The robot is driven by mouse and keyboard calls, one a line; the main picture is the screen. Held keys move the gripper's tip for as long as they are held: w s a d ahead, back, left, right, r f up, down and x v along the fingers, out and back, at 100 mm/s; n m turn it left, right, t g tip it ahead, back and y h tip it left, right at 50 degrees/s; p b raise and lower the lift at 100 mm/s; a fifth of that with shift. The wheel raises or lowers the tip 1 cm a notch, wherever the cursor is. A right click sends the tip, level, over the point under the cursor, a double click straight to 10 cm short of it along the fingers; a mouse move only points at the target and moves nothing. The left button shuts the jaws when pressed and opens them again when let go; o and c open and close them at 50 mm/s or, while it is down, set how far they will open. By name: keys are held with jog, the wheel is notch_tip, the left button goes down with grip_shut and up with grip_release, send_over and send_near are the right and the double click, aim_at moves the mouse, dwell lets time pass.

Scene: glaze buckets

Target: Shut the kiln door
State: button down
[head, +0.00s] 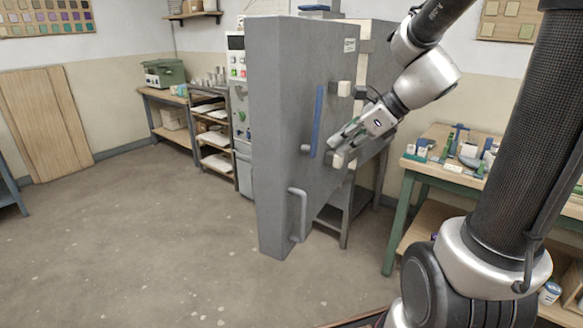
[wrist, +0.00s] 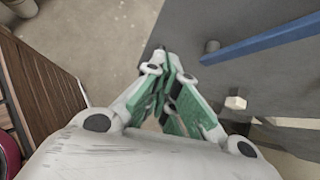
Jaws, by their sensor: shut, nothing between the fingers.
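The kiln door (head: 275,130) is a tall grey slab that stands open, swung out from the kiln body (head: 376,75) behind it. A blue vertical bar (head: 318,122) and a grey handle (head: 299,214) are on its face. My gripper (head: 335,147) is shut and empty in front of the door's face, just right of the blue bar. I cannot tell whether the fingertips touch the door.
A green-legged worktable (head: 408,164) with pots and tools stands at the right. Shelves (head: 211,135) and a table with a green box (head: 163,73) stand at the back. The floor (head: 130,235) at the left is clear.

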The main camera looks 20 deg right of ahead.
jog(key=m, duration=0.2)
send_near(286, 168)
jog(key=x, duration=0.5)
jog(key=shift+d, duration=0.2)
jog(key=shift+a, duration=0.1)
